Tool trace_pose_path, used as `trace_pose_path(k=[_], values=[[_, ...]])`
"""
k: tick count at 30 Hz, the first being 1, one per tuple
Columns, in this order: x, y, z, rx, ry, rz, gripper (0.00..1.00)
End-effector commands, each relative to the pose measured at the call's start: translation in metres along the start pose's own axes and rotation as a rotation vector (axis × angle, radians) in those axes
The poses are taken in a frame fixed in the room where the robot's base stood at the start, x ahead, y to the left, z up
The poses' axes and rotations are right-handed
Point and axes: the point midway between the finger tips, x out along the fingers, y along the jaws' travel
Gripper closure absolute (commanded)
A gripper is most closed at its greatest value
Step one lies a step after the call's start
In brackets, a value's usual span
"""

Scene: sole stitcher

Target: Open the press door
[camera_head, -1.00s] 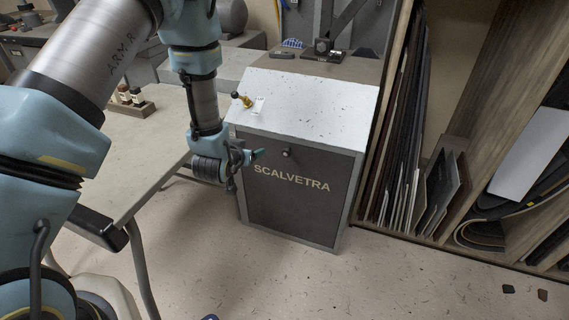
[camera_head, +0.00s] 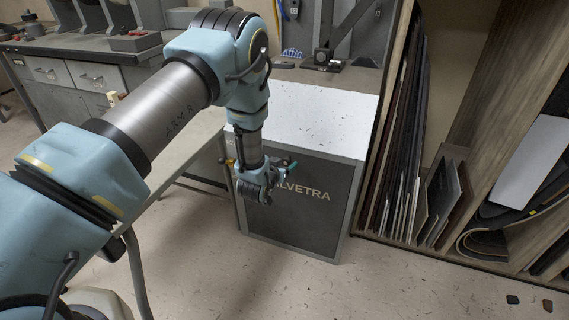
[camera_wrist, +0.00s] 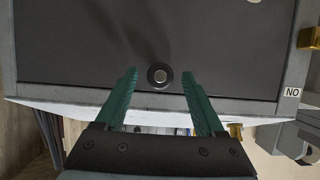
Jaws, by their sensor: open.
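The press door (camera_head: 312,208) is the dark front panel of the grey cabinet lettered SCALVETRA, and it looks closed in its frame. In the wrist view the dark door (camera_wrist: 80,45) fills the upper part, with a round knob (camera_wrist: 160,75) near its edge. My gripper (camera_wrist: 160,78) is open, with its two green fingers on either side of the knob. I cannot tell whether the fingers touch it. In the head view my gripper (camera_head: 290,168) is in front of the door's upper left part and hides the knob and some letters.
The cabinet's white sloped top (camera_head: 325,115) is above the door. A wooden rack (camera_head: 480,165) with upright sheets stands close on the right. A table (camera_head: 180,150) is at the left, partly behind my arm. The floor before the door is clear.

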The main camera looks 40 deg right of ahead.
Motion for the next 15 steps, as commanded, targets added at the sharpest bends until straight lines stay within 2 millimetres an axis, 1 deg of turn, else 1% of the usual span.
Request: trace_pose_path(k=[3, 11, 15], values=[[0.0058, 0.0001, 0.0004, 0.000, -0.001, 0.000, 0.29], [0.0066, 0.0000, 0.0003, 0.000, -0.001, 0.000, 0.29], [0.0065, 0.0000, 0.0003, 0.000, -0.001, 0.000, 0.44]])
